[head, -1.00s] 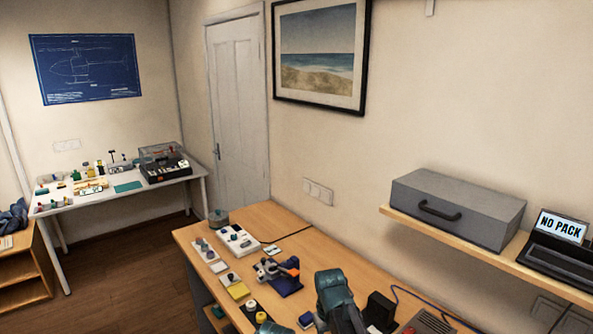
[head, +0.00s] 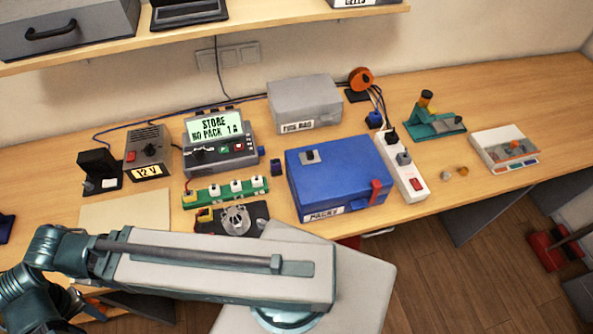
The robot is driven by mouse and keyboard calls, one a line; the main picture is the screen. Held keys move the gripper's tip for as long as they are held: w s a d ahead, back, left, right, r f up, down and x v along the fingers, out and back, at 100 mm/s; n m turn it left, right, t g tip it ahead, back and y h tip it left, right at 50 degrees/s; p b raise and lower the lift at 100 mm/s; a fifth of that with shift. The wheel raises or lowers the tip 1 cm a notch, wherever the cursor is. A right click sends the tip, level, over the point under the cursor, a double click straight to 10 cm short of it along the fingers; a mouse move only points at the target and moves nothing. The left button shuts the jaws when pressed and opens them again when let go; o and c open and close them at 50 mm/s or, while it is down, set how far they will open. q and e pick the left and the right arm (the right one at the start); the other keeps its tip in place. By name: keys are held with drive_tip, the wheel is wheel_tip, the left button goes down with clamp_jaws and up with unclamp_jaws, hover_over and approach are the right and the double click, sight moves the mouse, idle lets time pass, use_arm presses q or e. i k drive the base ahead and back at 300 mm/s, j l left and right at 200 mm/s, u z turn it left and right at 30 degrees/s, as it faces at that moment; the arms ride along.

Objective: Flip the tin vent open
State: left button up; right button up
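A blue box (head: 350,183) with a label at its front stands on the wooden bench near the middle. It has a red latch (head: 375,191) on its right front and a small grey fitting with a dark knob (head: 310,156) on top. A grey metal box (head: 304,103) with a label on its front stands behind it. I cannot tell for certain which of the two is the tin, or whether the fitting is a vent. The lids of both look shut. Neither gripper shows; one of my arms crosses the lower left foreground.
A tester with a lit screen (head: 220,145), a 12 V supply (head: 149,152) and a green terminal strip (head: 226,191) stand left of the blue box. A power strip (head: 401,166) with cables stands close on its right. A white tray (head: 504,148) lies further right.

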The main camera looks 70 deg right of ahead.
sight(310, 157)
drive_tip(key=k, duration=0.65)
drive_tip(key=z, duration=2.75)
drive_tip(key=k+j, duration=0.2)
drive_tip(key=j, duration=0.2)
drive_tip(key=k+j, duration=0.2)
drive_tip(key=j, duration=0.15)
